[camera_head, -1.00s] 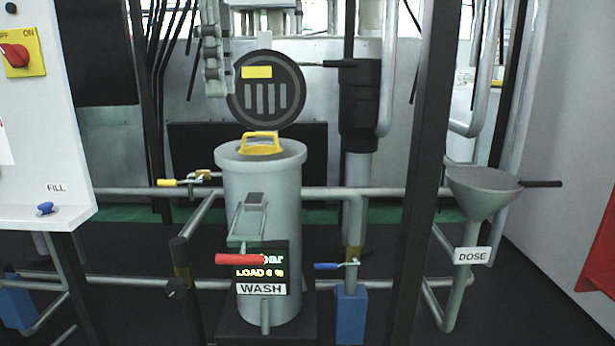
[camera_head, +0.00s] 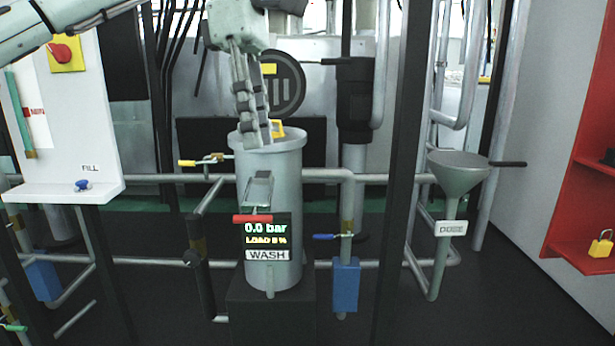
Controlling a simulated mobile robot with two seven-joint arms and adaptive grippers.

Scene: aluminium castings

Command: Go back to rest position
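My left gripper (camera_head: 260,143) hangs fingers down in front of the top of the grey vessel (camera_head: 290,185), its arm coming in from the upper left. I see its two fingers nearly edge-on and close together, so I cannot tell whether they are open or shut. The fingers partly hide the yellow handle (camera_head: 278,128) on the vessel's lid; I cannot tell whether they touch it. Nothing shows held between them. My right gripper is not in view.
A white panel (camera_head: 75,120) with a red knob (camera_head: 60,52) stands at left. A red-handled clamp (camera_head: 253,218) and a display (camera_head: 266,238) are on the vessel's front. A dark post (camera_head: 402,170), a funnel (camera_head: 458,175) and a red shelf (camera_head: 590,200) stand to the right.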

